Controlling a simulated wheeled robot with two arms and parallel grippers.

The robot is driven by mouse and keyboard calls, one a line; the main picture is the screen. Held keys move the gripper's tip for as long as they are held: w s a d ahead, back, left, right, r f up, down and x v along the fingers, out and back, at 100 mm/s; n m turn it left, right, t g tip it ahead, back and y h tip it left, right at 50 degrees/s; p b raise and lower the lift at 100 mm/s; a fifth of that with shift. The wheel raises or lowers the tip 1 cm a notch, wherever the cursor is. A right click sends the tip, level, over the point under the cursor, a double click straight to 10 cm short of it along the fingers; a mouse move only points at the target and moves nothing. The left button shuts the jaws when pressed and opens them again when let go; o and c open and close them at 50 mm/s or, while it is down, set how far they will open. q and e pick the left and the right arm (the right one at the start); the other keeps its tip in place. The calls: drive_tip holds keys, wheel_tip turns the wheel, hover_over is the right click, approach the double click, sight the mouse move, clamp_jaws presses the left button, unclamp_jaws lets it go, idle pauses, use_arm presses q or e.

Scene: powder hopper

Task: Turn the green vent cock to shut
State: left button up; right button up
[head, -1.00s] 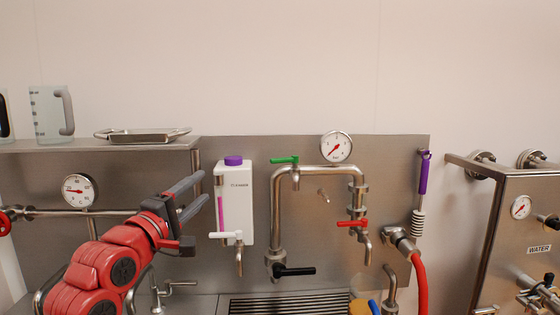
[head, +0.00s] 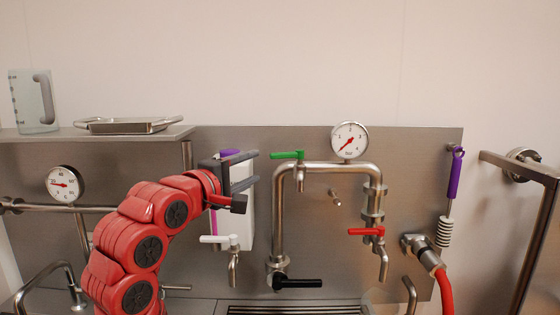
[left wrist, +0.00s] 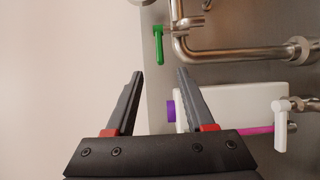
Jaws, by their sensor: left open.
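The green vent cock (head: 287,155) sits on top of the left bend of the steel pipe loop, its lever level and pointing left in the head view. In the left wrist view the green lever (left wrist: 159,46) lies ahead of the fingers, near the top. My left gripper (head: 257,167) is open and empty, left of the green lever and apart from it, in front of the white bottle. In the left wrist view its two fingers (left wrist: 160,72) are spread with nothing between them. My right gripper is not in view.
The white bottle (head: 247,210) with a purple cap is partly hidden behind my left gripper. A white lever tap (head: 216,239), a red lever (head: 366,231) and a black lever (head: 298,283) are nearby. A gauge (head: 349,140) stands above the pipe loop (head: 330,168). The wall above is clear.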

sight(277, 156)
use_arm(q)
drive_tip(key=p+x, duration=0.1)
drive_tip(key=x, duration=1)
drive_tip(key=shift+w+d+r, duration=0.1)
drive_tip(key=shift+w, duration=0.05)
drive_tip(key=shift+w+d+p, duration=0.2)
drive_tip(key=shift+w+p, duration=0.1)
drive_tip(key=shift+w, duration=0.1)
clamp_jaws()
idle(0.6)
